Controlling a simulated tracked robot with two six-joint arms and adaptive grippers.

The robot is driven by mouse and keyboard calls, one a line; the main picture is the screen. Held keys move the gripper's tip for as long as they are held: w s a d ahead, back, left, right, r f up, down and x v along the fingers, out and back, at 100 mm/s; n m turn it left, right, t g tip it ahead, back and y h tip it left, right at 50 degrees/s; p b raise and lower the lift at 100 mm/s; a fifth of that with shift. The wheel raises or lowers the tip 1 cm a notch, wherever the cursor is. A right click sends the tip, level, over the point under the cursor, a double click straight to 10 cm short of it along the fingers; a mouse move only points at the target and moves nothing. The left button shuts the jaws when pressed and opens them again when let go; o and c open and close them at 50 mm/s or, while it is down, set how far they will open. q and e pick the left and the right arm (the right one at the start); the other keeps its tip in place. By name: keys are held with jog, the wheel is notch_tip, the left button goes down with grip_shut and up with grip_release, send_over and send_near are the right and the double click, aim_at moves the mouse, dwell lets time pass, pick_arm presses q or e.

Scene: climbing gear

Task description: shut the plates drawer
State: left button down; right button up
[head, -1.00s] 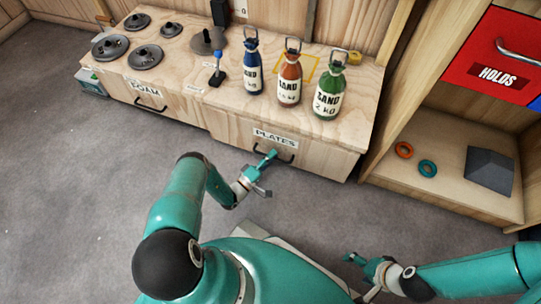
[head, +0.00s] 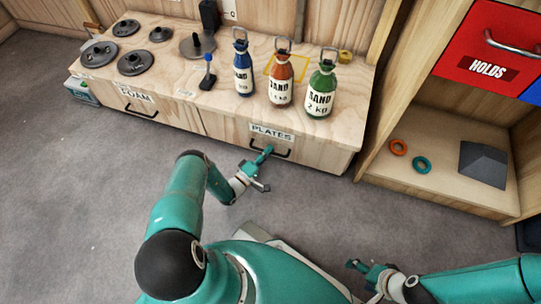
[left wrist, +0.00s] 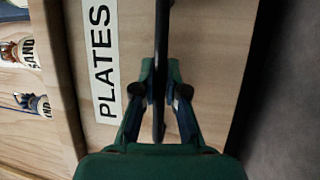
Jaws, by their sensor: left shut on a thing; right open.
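The plates drawer (head: 315,157) is the right-hand wooden drawer of the low bench, with a white PLATES label (head: 271,133) and a black bar handle (head: 283,153). Its front looks close to flush with the bench; any small gap is too small to tell. My left gripper (head: 265,153) is shut on the handle. In the left wrist view the fingers (left wrist: 160,95) close around the handle bar beside the PLATES label (left wrist: 102,60). My right gripper (head: 357,266) is open and empty, low over the floor, away from the bench.
Blue (head: 243,70), orange (head: 281,82) and green (head: 320,92) sand bottles stand on the bench top above the drawer. Several dark plates lie farther left. The foam drawer (head: 150,112) is beside it. An open shelf (head: 440,185) with two rings stands right. Grey floor in front is clear.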

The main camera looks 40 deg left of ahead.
pick_arm(q)
jog(key=c, duration=1.2)
grip_release()
jog(key=shift+w+f, duration=0.1)
jog(key=shift+w, duration=0.15)
jog(key=shift+s, duration=0.1)
jog(key=v, duration=1.2)
